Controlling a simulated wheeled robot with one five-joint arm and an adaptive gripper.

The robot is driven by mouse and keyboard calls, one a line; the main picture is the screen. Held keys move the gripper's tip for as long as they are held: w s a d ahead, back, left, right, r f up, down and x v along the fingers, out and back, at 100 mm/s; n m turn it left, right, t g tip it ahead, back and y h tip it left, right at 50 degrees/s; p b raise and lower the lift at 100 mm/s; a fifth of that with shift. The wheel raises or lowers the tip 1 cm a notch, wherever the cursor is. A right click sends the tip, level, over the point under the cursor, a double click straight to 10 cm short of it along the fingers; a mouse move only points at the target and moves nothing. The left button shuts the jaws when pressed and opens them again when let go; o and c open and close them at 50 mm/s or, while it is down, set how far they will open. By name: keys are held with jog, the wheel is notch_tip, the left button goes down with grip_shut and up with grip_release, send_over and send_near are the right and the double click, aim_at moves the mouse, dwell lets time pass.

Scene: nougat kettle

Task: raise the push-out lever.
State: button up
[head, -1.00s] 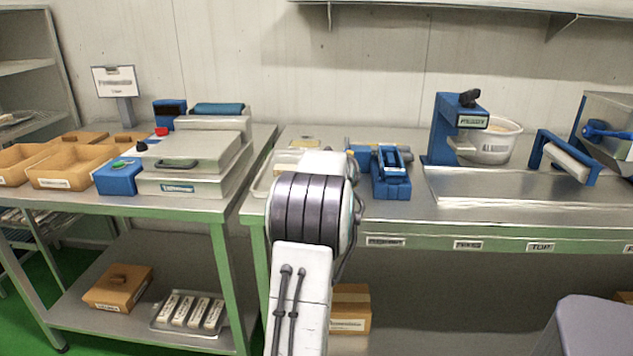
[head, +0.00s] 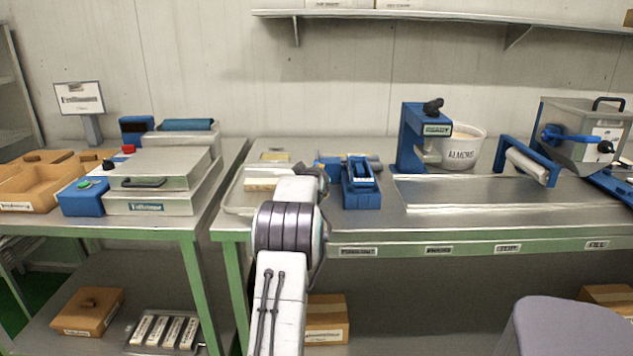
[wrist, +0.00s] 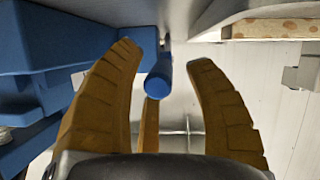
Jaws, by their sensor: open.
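The blue push-out device (head: 361,190) stands on the right-hand table, just right of my arm in the head view. A blue piece (head: 326,168) sticks out on its left and may be the lever. In the wrist view a blue rod with a round end (wrist: 158,80), likely the lever's grip, lies between the open brown fingers of my gripper (wrist: 164,57). I cannot tell whether a finger touches it. The blue body of the device (wrist: 40,65) fills the left of the wrist view. In the head view my own arm hides the fingers.
A shallow tray (head: 236,205) with a pale slab (head: 262,184) lies left of the device. To the right stand a blue press (head: 411,140), an almond tub (head: 461,155) and a blue-framed roller (head: 527,165). The metal board (head: 480,190) before them is bare.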

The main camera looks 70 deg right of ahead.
dwell(0.3)
grip_shut()
dwell(0.3)
